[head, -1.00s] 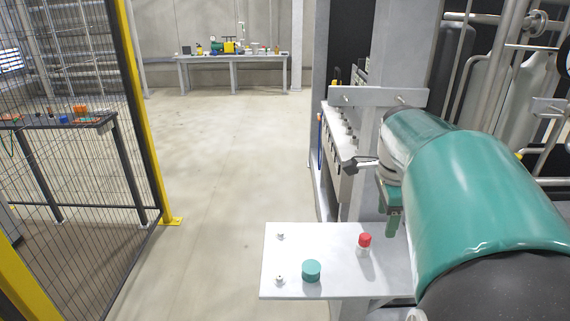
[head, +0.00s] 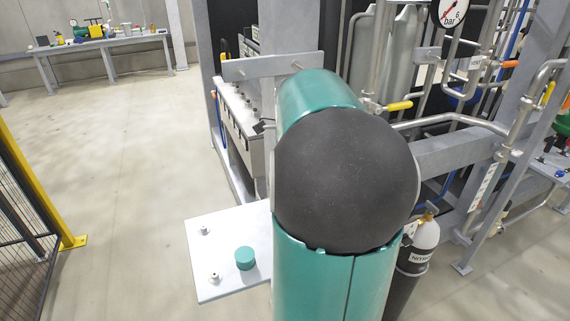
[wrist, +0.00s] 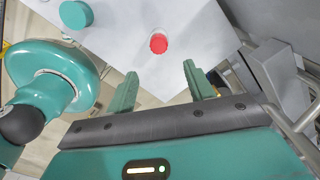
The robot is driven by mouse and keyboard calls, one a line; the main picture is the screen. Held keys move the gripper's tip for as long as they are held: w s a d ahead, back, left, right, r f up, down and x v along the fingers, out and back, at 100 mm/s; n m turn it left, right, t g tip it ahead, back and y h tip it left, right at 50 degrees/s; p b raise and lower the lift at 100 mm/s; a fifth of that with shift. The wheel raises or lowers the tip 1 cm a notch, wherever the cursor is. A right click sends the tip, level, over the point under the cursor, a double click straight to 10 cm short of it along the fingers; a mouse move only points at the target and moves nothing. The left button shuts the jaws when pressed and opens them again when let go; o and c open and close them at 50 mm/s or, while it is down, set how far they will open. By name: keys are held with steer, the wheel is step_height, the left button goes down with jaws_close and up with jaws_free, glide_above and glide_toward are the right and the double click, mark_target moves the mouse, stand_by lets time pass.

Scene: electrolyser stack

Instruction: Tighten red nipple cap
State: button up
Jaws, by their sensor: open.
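The red cap (wrist: 158,44) shows in the wrist view on the white plate, on top of a pale fitting. It lies ahead of my gripper (wrist: 160,85), roughly between the lines of the two green fingers and apart from them. The fingers are spread and nothing is between them. In the head view my own green arm hides the red cap and my gripper.
The white plate (head: 215,285) carries a green cap (head: 245,258), also in the wrist view (wrist: 76,14), and two small bare nipples (head: 204,231). A grey post stands right of the plate in the wrist view. A nitrogen cylinder (head: 417,250) and pipes stand at right.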

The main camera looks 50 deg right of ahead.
step_height(320, 180, down, 9)
steer(key=shift+a+r, duration=0.1)
steer(key=shift+f, duration=0.75)
steer(key=shift+w, duration=0.1)
steer(key=c, duration=1.1)
steer(key=n, duration=0.3)
steer(key=shift+w+n, duration=0.1)
steer(key=shift+n, duration=0.3)
steer(key=shift+c, duration=0.2)
steer(key=shift+n, duration=1)
